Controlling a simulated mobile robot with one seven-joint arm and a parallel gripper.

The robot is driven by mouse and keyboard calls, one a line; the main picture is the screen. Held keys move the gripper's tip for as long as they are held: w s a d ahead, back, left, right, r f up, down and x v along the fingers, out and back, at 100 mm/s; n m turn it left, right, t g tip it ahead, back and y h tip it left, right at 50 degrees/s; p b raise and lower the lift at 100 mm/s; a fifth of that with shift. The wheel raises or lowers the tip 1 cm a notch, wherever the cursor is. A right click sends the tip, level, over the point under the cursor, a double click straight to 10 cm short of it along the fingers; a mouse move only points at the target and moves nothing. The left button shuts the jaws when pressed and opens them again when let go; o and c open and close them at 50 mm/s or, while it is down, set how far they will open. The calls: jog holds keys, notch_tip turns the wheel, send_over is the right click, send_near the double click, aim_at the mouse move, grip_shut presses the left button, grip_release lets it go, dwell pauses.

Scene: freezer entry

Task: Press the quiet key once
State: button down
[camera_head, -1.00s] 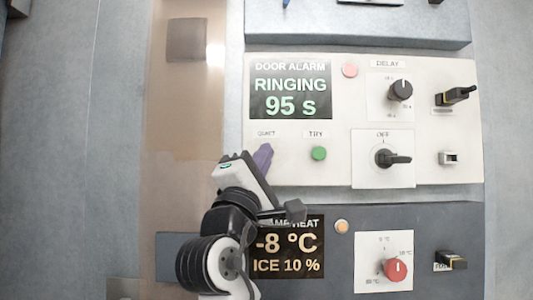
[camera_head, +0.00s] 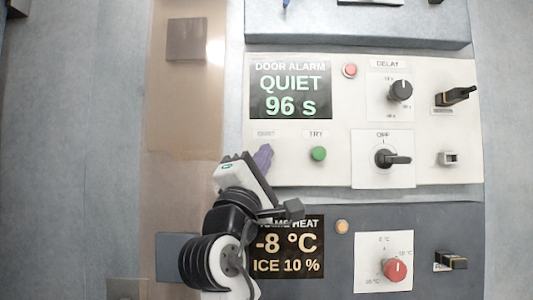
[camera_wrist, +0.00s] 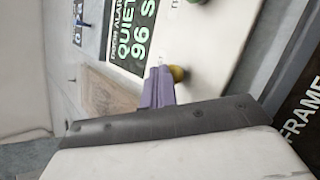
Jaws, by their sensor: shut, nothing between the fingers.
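The white door alarm panel (camera_head: 340,180) has a display (camera_head: 290,90) that reads QUIET 96 s. The QUIET label (camera_head: 265,134) shows on the panel's left, and the key under it is hidden behind my gripper. My gripper (camera_head: 263,156), with purple fingers, is shut and empty at the spot just below that label. I cannot tell whether the fingertips touch the key.
The green TRY button (camera_head: 318,153) is close to the right of my gripper. A red lamp (camera_head: 350,70), the DELAY knob (camera_head: 400,90), the OFF switch (camera_head: 386,157) and a yellow-black toggle (camera_head: 456,95) sit further right. The frame heat panel (camera_head: 340,285) lies below.

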jog(key=shift+s, duration=0.9)
jog(key=shift+s+b, duration=0.55)
jog(key=shift+s, duration=2)
jog(key=shift+f, duration=0.15)
